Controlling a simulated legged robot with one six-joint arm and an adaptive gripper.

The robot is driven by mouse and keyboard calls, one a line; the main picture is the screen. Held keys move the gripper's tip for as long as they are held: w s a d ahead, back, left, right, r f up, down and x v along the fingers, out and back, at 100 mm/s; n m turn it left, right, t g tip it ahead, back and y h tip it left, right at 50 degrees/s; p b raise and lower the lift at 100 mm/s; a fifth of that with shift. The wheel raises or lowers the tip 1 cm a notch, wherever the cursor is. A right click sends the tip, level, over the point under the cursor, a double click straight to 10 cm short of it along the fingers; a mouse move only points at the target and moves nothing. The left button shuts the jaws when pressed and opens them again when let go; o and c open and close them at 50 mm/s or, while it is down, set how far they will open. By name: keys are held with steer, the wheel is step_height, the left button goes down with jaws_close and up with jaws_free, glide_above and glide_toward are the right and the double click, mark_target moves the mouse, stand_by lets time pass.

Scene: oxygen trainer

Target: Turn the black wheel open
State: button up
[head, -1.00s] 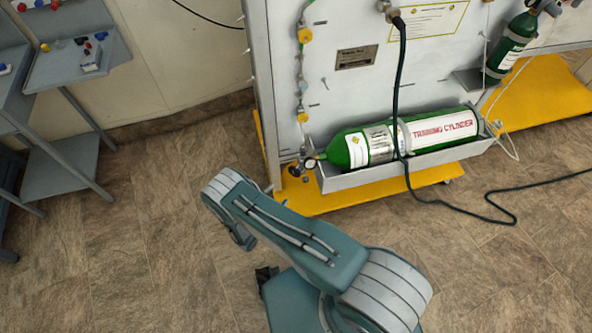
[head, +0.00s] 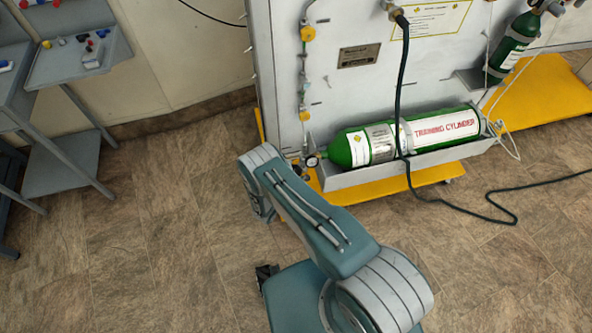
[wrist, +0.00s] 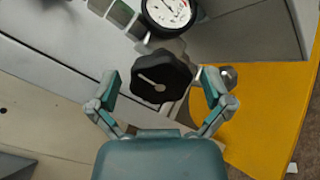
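The black wheel (wrist: 163,78) shows in the middle of the wrist view, a lobed knob with a pale curved mark on its face. My gripper (wrist: 158,86) is open, with one finger to the left of the wheel and one to the right. Gaps show between both fingers and the wheel, wider on the left. A round pressure gauge (wrist: 168,12) sits just above the wheel; it also shows in the head view (head: 311,161), at the left end of the green training cylinder (head: 372,146). In the head view I cannot clearly make out the wheel or my fingers.
The cylinder lies in a grey tray (head: 400,166) on a panel with a yellow base (head: 425,180). A dark hose (head: 402,95) hangs across the cylinder and runs along the floor. A grey bench (head: 85,75) stands at the left. The floor between is clear.

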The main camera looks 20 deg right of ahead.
steer(key=c, duration=1)
steer(key=shift+o, duration=0.3)
